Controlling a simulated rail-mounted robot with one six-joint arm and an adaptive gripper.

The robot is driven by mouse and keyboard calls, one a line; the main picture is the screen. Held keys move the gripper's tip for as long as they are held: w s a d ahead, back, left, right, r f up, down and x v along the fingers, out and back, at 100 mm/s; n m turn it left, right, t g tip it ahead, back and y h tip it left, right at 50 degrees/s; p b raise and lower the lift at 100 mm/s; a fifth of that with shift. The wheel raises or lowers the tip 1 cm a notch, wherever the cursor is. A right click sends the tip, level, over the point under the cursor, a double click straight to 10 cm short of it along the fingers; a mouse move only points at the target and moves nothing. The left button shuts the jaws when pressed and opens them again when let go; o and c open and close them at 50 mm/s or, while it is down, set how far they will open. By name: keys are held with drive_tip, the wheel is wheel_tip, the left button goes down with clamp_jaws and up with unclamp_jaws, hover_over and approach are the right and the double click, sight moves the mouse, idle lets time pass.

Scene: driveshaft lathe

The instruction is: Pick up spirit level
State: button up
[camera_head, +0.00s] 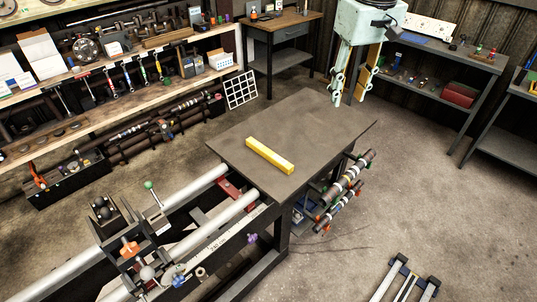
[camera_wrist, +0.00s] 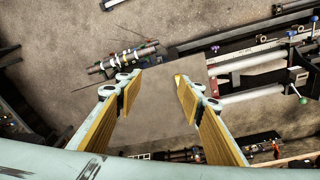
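The spirit level is a yellow bar (camera_head: 270,156) lying flat on the dark table top (camera_head: 320,130) in the head view, near the table's left-front part. My gripper (camera_head: 349,100) hangs beyond the table's far edge in the picture, up and to the right of the level and apart from it. Its two fingers with yellow pads are spread with nothing between them. In the wrist view my gripper (camera_wrist: 157,88) is open above the table top (camera_wrist: 155,110). The level is not clearly visible there; the right finger may hide it.
A lathe with bright rails (camera_head: 210,226) adjoins the table's front left. A rack of shafts (camera_head: 345,190) sits at the table's right side. Shelves (camera_head: 120,95) line the left wall, and a workbench (camera_head: 285,22) stands behind. Open floor (camera_head: 440,200) lies to the right.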

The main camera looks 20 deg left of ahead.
drive_tip(key=w+a+f+n+p, duration=0.1)
drive_tip(key=w+a+f, duration=0.3)
drive_tip(key=a+f, duration=0.4)
drive_tip(key=w+a+f+n+g+p, duration=0.1)
drive_tip(key=w+a+f, duration=0.3)
drive_tip(key=a+f, duration=0.5)
drive_tip(key=w+a+f+n+p, duration=0.2)
drive_tip(key=w+a+f+n, duration=0.1)
drive_tip(key=a+f, duration=0.6)
drive_tip(key=shift+w+a+g+h, duration=0.3)
drive_tip(key=shift+w+a, duration=0.05)
drive_tip(key=shift+w, duration=0.1)
drive_tip(key=shift+f, duration=0.2)
hover_over(269, 152)
drive_tip(key=shift+a+f, duration=0.15)
drive_tip(key=shift+f, duration=4.05)
drive_tip(key=shift+f, duration=0.1)
drive_tip(key=shift+f+p, duration=0.45)
drive_tip(key=shift+f, duration=2.05)
